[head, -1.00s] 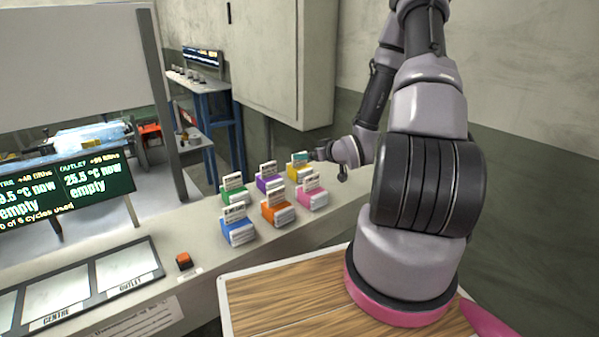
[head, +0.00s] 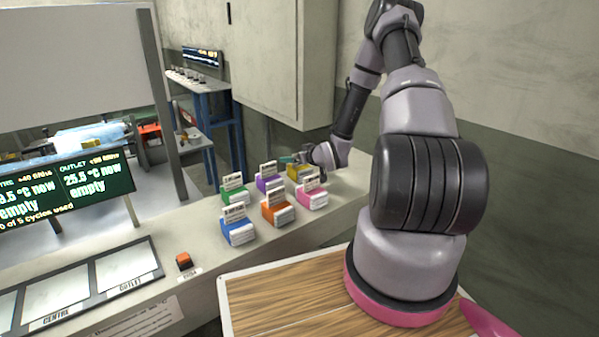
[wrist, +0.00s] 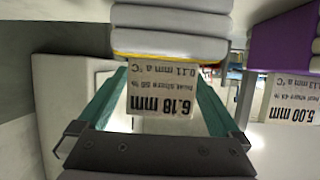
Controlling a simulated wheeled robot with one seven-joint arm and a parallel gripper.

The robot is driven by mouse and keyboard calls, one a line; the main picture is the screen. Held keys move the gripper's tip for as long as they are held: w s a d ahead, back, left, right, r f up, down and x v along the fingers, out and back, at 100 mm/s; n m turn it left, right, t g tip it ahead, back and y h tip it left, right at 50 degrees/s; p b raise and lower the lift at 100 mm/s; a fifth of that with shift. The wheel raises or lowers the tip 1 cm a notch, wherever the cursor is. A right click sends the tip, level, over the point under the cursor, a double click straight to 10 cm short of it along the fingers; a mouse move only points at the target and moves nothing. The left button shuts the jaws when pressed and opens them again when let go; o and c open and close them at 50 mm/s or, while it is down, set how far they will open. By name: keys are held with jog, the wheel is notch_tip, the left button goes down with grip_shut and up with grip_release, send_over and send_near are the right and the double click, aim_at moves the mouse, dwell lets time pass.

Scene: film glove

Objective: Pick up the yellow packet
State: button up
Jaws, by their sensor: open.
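The yellow packet (head: 296,172) stands at the back right of the group of packets on the counter, partly hidden by my wrist. In the wrist view the packet (wrist: 172,44) is at the top centre, with pale pouch sides and a thin yellow edge. Its label card (wrist: 160,98), reading 6.18 mm, appears upside down. My gripper (wrist: 160,78) is open, its teal fingers on either side of the card. I cannot tell whether they touch the packet. In the head view my gripper (head: 288,159) is at the packet's top.
Close by are the purple packet (head: 269,184), pink packet (head: 312,199), green packet (head: 234,196), orange packet (head: 277,212) and blue packet (head: 238,232). A wall cabinet (head: 282,60) hangs behind. The counter is clear right of the pink packet.

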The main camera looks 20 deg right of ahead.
jog(key=shift+c, duration=0.3)
jog(key=c, duration=1.3)
jog(key=shift+r, duration=0.15)
